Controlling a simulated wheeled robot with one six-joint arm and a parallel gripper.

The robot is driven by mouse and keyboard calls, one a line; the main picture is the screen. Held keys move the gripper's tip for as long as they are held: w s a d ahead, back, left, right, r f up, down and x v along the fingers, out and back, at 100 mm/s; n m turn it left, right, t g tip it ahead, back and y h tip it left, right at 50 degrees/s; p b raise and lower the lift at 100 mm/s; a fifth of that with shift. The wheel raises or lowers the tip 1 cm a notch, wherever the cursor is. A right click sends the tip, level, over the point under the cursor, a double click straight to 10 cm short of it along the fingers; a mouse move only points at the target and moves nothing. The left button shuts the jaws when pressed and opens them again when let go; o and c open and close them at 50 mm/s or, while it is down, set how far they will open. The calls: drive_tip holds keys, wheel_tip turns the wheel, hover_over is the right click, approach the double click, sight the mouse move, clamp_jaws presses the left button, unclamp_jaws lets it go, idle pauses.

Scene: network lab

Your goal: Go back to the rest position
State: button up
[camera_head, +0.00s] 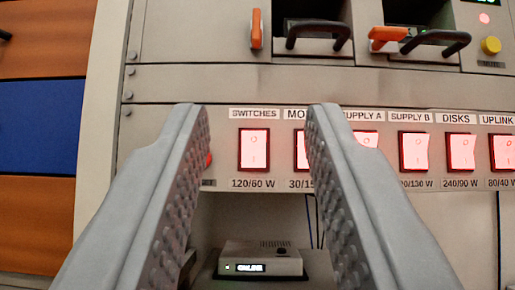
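My gripper (258,130) is open and empty, with its two grey textured fingers reaching up from the bottom of the view. Its fingertips frame the lit red switch labelled SWITCHES (254,150). The right finger partly covers the switch beside it, whose label begins "MO", and part of the SUPPLY A switch (367,139). I cannot tell how far the fingertips are from the panel. No rest position is marked in view.
Lit switches SUPPLY B (414,152), DISKS (460,152) and UPLINK (502,152) continue right. Above are dark handles (318,32), orange levers (256,28) and a yellow button (491,45). A small device (260,258) sits in the recess below. Orange and blue panels (38,125) stand left.

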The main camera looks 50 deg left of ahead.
drive_tip(key=shift+r, duration=0.1)
drive_tip(key=s+d+r+m+t+h, duration=0.35)
drive_tip(key=r+h, duration=0.25)
drive_tip(key=h, duration=0.2)
drive_tip(key=s+d+r+m+t+h, duration=0.35)
drive_tip(key=s+r+h, duration=0.2)
drive_tip(key=h, duration=0.25)
drive_tip(key=s+d+m+g+h, duration=0.2)
drive_tip(key=s+g, duration=0.1)
drive_tip(key=s, duration=0.6)
drive_tip(key=s+d+f+m+g+h, duration=0.1)
drive_tip(key=s+d+g+h, duration=0.1)
drive_tip(key=s, duration=0.7)
drive_tip(key=shift+s+f+m+g+h, duration=0.25)
drive_tip(key=shift+m+g+h, duration=0.15)
drive_tip(key=shift+h, duration=0.4)
